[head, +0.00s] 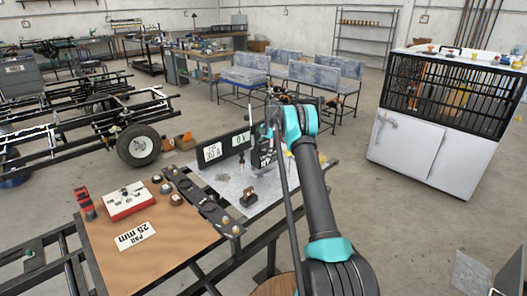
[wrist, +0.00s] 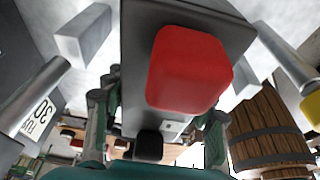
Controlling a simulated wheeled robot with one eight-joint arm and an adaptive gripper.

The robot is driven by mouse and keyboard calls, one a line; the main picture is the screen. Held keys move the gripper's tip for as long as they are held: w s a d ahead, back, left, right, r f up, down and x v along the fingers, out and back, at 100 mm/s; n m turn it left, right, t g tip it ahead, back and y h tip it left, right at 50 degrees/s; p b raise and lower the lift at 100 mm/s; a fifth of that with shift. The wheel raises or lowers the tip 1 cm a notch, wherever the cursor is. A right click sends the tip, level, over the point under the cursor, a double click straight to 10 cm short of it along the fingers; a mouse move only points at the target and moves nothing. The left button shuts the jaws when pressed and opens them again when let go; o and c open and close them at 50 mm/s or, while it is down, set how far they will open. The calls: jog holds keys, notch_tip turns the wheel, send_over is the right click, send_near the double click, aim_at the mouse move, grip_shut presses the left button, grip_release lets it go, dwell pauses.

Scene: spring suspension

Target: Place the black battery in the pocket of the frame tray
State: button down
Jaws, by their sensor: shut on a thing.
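In the wrist view a dark grey-black box, the battery (wrist: 135,50), fills the upper middle, with a large red cap (wrist: 190,70) and a smaller black cap (wrist: 149,145) on the face towards the camera. My gripper (wrist: 158,125) has a finger on either side of it and is shut on it. In the head view my gripper (head: 273,118) is over the far right part of the bench, and my arm partly hides the battery. A pale grey metal surface (head: 228,178) lies below; I cannot make out the tray's pocket.
Upright black label panels (head: 211,151) stand at the bench's back edge. A black bar (head: 205,205) with round parts borders a brown mat (head: 150,240), which holds a red-and-white box (head: 128,203). A small brown-black part (head: 248,197) stands on the metal surface. A wooden barrel (wrist: 268,130) shows in the wrist view.

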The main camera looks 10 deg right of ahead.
jog(key=shift+f, duration=2.05)
jog(key=c, duration=0.6)
grip_release()
jog(key=shift+f, duration=0.1)
jog(key=shift+o, duration=0.2)
